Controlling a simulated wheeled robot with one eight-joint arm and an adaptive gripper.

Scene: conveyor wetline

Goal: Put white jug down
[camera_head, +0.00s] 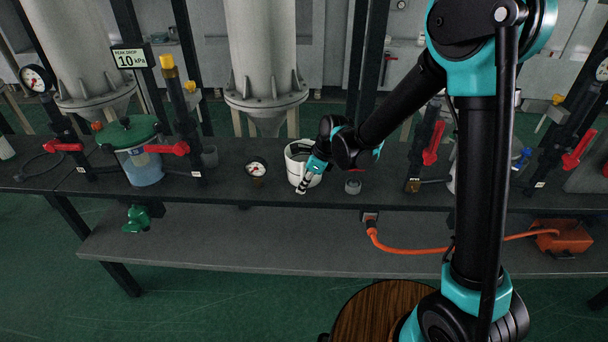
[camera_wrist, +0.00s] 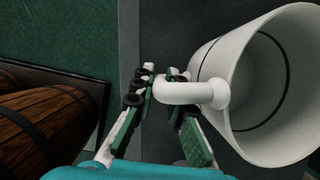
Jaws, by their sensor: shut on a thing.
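The white jug (camera_head: 300,151) is on or just above the dark bench (camera_head: 228,186) in the head view, near the middle. In the wrist view the white jug (camera_wrist: 236,112) fills the right side, its open mouth showing a dark ring line inside. Its handle (camera_wrist: 185,92) points left, between the fingers of my gripper (camera_wrist: 160,82). My gripper (camera_head: 304,186) is shut on the handle, at the front of the jug. I cannot tell whether the jug's base touches the bench, as the gripper and jug wall hide it.
A pressure gauge (camera_head: 256,170) stands just left of the jug, and a small grey fitting (camera_head: 353,184) to its right. A green-lidded clear container (camera_head: 137,150) and red-handled valves (camera_head: 168,149) stand further left. An orange cable (camera_head: 410,249) lies on the lower shelf.

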